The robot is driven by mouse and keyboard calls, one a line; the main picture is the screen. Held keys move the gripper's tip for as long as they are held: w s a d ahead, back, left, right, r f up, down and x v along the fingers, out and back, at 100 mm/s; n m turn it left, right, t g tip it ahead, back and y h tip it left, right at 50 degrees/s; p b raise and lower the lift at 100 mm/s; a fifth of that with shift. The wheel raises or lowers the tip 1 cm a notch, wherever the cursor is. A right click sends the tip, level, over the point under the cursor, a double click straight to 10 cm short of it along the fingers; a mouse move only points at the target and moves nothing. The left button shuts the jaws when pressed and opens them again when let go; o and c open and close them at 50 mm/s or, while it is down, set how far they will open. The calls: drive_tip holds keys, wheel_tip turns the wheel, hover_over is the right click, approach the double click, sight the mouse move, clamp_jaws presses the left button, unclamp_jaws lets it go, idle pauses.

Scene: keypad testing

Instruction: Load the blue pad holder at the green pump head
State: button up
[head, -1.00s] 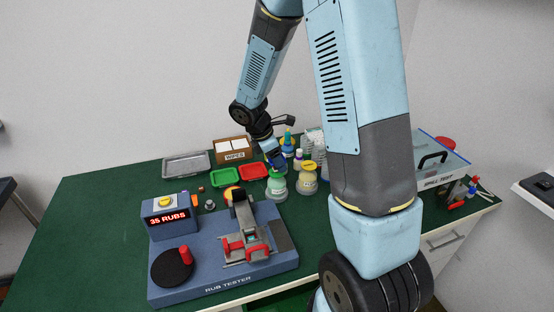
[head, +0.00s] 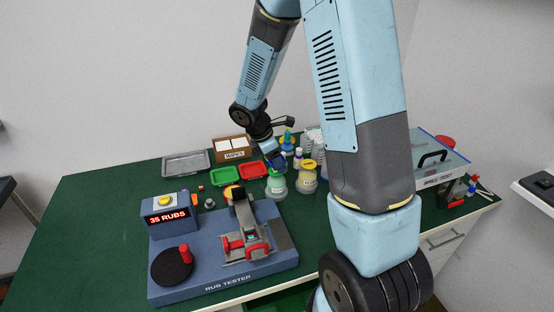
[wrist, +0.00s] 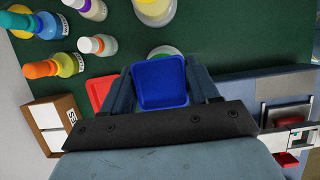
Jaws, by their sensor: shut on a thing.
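My gripper (wrist: 163,88) is shut on the blue pad holder (wrist: 162,82), a square blue dish with a raised rim, which sits between the two fingers in the wrist view. In the head view my gripper (head: 276,163) is low over the bench, right at the top of the bottle with the green pump head (head: 277,173). In the wrist view a pale green-white piece of that pump (wrist: 165,50) shows just past the holder's far edge; the rest is hidden behind the holder. I cannot tell whether holder and pump head touch.
A yellow-topped bottle (head: 307,177) stands close on the right. Smaller bottles (head: 298,158) stand behind. Green (head: 199,174) and red (head: 252,170) trays lie to the left. The rub tester (head: 225,280) with its "35 RUBS" display fills the front. Bench at far left is clear.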

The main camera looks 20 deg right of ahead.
drive_tip(key=shift+f, duration=0.45)
idle(0.4)
drive_tip(key=shift+r, duration=0.1)
idle(0.4)
drive_tip(key=shift+r, duration=3.45)
drive_tip(key=shift+s, duration=0.1)
